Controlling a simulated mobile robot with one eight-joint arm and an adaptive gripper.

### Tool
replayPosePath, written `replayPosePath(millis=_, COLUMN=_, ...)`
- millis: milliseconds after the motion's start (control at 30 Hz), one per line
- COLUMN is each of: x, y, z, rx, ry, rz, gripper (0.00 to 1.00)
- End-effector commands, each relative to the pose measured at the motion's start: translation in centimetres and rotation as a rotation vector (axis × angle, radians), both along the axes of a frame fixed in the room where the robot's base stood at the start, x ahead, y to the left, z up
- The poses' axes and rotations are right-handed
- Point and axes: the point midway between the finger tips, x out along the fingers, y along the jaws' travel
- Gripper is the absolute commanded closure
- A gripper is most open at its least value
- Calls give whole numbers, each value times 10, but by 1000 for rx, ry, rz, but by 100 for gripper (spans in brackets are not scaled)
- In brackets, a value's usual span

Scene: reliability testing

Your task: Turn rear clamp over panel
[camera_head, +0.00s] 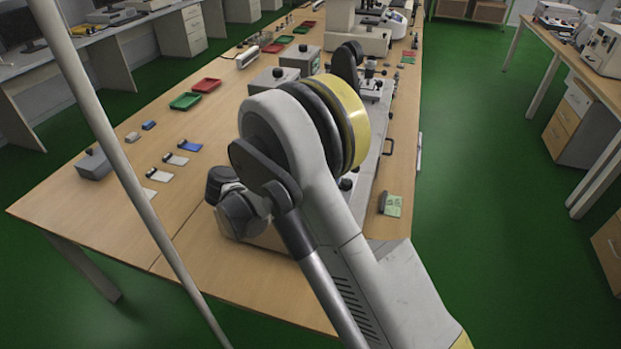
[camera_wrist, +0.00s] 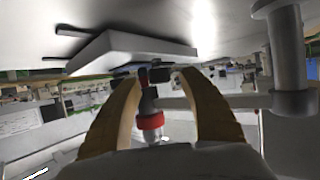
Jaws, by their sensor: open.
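In the wrist view my gripper (camera_wrist: 162,78) has its two tan curved fingers apart, one on each side of a small dark and red upright part (camera_wrist: 150,118). This part has a red collar and may be the rear clamp; I cannot tell for sure. Contact with the fingers is not clear. A pale flat slab (camera_wrist: 130,50), possibly the panel, lies just beyond the fingertips. In the head view my arm covers my gripper and much of the work area, so the clamp and panel cannot be made out there.
A grey post (camera_wrist: 289,60) with a horizontal bar stands close at the right of my fingers in the wrist view. In the head view the wooden bench (camera_head: 120,215) holds red trays (camera_head: 206,85), a green tray (camera_head: 185,101) and grey boxes. Green floor is clear at right.

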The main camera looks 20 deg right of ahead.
Motion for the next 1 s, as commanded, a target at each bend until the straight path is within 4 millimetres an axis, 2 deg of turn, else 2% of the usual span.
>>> replayPosePath(millis=200, x=6, y=-15, z=-7, rx=-1, ry=0, rz=0, gripper=50)
replayPosePath(millis=467, x=6, y=-16, z=-6, rx=-1, ry=-1, rz=1, gripper=50)
replayPosePath(millis=633, x=6, y=-16, z=-6, rx=-1, ry=-1, rz=1, gripper=100)
replayPosePath(millis=833, x=7, y=-16, z=-6, rx=-1, ry=-1, rz=-4, gripper=100)
replayPosePath(millis=1000, x=8, y=-16, z=-7, rx=0, ry=1, rz=-106, gripper=100)
